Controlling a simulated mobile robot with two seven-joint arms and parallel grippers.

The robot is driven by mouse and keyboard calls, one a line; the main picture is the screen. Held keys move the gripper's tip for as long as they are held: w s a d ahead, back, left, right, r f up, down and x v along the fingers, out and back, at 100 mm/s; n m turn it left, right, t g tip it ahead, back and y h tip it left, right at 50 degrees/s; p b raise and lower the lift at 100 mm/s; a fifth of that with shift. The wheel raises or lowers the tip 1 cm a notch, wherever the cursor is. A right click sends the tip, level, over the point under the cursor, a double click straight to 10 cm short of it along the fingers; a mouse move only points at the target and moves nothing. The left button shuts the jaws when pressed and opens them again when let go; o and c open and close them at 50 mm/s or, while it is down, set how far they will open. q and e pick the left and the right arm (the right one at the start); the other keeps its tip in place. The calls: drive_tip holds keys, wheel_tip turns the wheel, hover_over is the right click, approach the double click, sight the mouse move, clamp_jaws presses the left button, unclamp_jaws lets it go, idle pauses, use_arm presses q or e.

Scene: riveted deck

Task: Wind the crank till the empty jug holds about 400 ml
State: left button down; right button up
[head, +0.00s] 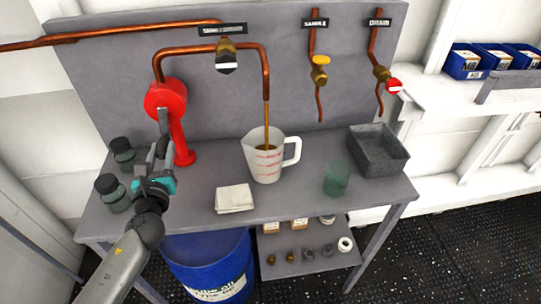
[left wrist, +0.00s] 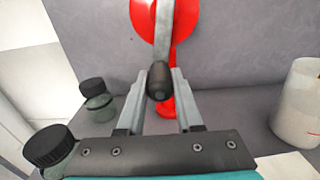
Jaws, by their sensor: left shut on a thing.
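The jug (head: 258,166) is white and translucent with red markings and stands upright on the bench under the copper spout (head: 266,85). A thin amber stream falls from the spout into it, and some brown liquid shows inside. I cannot read its level. The red hand pump (head: 164,97) stands at the left; its grey crank arm (head: 163,122) hangs downward. My left gripper (head: 160,160) is at the crank's lower end. In the left wrist view its fingers are shut on the black crank knob (left wrist: 159,83). My right gripper is not in view.
Two dark-capped bottles (head: 118,190) stand left of my gripper. A folded white cloth (head: 234,198) lies before the jug. A green glass (head: 337,178) and a grey tray (head: 380,148) stand at the right. A blue drum (head: 205,265) is below.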

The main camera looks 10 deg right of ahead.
use_arm(q)
drive_tip(key=a+r+p, duration=0.5)
drive_tip(key=r+p, duration=0.2)
drive_tip(key=r, duration=0.1)
drive_tip(key=shift+w+a+r, duration=0.15)
drive_tip(key=shift+a+r, duration=0.2)
drive_tip(key=shift+a, duration=0.05)
drive_tip(key=shift+a, duration=0.1)
idle(0.9)
drive_tip(key=c, duration=0.6)
unclamp_jaws()
drive_tip(key=shift+f, duration=0.1)
drive_tip(key=shift+c, duration=0.2)
drive_tip(key=o, duration=0.6)
drive_tip(key=shift+o, duration=0.2)
